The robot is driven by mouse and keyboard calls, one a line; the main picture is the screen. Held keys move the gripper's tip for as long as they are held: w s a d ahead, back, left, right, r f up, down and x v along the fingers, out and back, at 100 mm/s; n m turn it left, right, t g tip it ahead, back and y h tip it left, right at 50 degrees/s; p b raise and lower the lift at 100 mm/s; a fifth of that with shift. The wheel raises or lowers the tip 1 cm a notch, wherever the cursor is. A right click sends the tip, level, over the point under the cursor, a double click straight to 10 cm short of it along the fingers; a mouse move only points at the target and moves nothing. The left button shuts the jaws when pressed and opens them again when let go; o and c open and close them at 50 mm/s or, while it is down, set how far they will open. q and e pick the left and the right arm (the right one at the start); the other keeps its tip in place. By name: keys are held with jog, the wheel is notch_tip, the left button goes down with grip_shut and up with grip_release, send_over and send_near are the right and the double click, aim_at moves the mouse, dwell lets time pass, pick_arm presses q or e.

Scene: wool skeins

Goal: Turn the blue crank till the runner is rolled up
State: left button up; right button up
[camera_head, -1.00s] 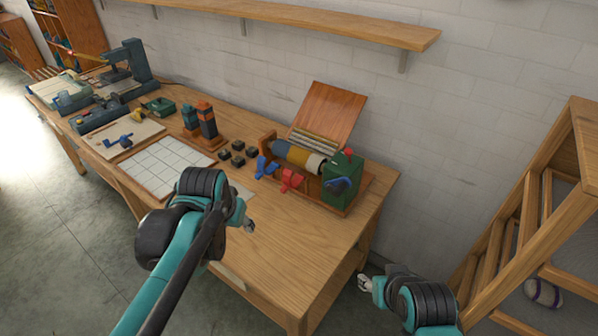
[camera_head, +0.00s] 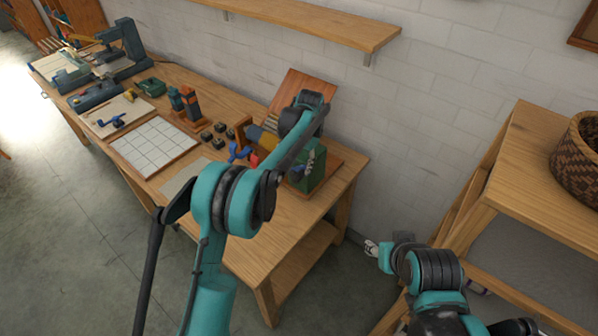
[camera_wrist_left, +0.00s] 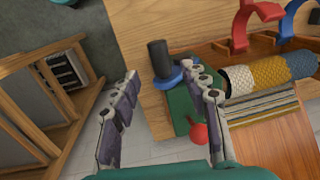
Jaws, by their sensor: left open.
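In the left wrist view, the blue crank (camera_wrist_left: 170,80) sits at the green housing (camera_wrist_left: 181,106), its black grip (camera_wrist_left: 157,58) pointing away from the housing. My left gripper (camera_wrist_left: 162,76) is open, its fingers spread, with the grip showing between the fingertips, nearer the right finger; no contact is clear. The knitted runner (camera_wrist_left: 258,76), banded white, yellow and blue, is around the roller, and a striped stretch (camera_wrist_left: 265,108) lies beside it. In the head view my left arm covers much of the roller, and the green housing (camera_head: 313,168) shows. My right gripper (camera_head: 371,248) is off the table's right end.
A red knob (camera_wrist_left: 198,134) stands on the housing near the right finger. Red (camera_wrist_left: 239,28) and blue (camera_wrist_left: 290,22) brackets stand by the roller. A sloping wooden board (camera_wrist_left: 285,143) is behind it. A wooden shelf unit (camera_head: 530,170) stands to the right.

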aim_at(299, 174)
pick_arm(q)
jog(key=f, duration=0.6)
jog(key=shift+w+a+b, duration=0.25)
jog(key=shift+a+b, duration=0.1)
grip_shut()
